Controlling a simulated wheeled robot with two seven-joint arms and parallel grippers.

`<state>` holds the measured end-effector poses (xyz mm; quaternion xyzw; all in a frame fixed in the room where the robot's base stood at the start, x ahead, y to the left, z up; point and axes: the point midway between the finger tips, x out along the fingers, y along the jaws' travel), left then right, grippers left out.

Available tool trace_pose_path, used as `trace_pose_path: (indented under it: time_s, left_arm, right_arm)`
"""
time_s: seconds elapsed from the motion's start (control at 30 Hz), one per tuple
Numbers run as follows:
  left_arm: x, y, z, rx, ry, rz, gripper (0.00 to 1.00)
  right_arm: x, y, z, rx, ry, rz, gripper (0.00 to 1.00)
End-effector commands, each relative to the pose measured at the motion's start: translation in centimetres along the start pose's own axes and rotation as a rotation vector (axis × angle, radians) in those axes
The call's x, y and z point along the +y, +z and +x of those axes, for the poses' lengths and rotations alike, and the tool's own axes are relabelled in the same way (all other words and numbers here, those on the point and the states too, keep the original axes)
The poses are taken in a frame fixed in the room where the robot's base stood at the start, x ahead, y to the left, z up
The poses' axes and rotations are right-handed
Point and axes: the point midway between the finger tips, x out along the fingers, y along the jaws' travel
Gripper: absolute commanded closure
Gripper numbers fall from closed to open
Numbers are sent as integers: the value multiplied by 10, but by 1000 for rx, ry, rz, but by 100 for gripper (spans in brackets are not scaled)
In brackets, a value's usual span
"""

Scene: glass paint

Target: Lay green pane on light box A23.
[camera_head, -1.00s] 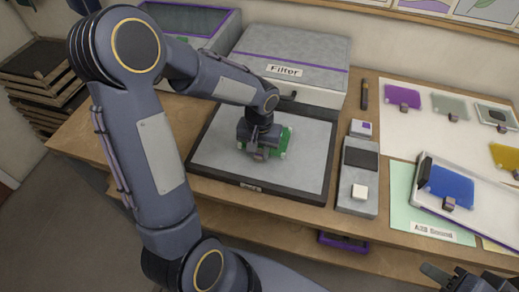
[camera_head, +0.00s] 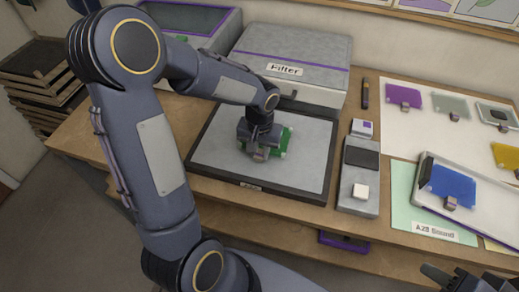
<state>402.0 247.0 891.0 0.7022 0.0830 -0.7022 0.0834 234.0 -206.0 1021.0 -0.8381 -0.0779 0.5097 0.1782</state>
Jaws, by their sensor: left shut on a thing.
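A green pane (camera_head: 286,139) shows beside and partly behind my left gripper (camera_head: 259,152), which is shut on it. The gripper hides much of the pane. Both are over the middle of a grey panel with a black frame (camera_head: 310,163), which looks like a light box. I cannot tell whether the pane touches the panel. The label on its front edge is too small to read. My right gripper (camera_head: 440,275) is only partly in view at the lower right, and its opening cannot be made out.
A grey box labelled "Filter" (camera_head: 310,50) stands behind the panel. Further right, a blue pane (camera_head: 452,184) lies on a tilted tray by a pale green sheet (camera_head: 400,205). Several coloured panes lie on a white sheet (camera_head: 395,140).

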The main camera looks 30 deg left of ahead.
Motion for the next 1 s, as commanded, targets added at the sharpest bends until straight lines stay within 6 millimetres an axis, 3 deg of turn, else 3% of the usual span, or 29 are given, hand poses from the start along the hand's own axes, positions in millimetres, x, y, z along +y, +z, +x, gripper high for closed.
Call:
trace_pose_path:
  time_s: [0.87,0.9,1.0]
  left_arm:
    - [0,0,4,1,0,0,100]
    - [0,0,4,1,0,0,74]
    - [0,0,4,0,0,0,61]
  right_arm:
    - [2,2,4,0,0,0,60]
    - [2,2,4,0,0,0,60]
    - [2,2,4,0,0,0,60]
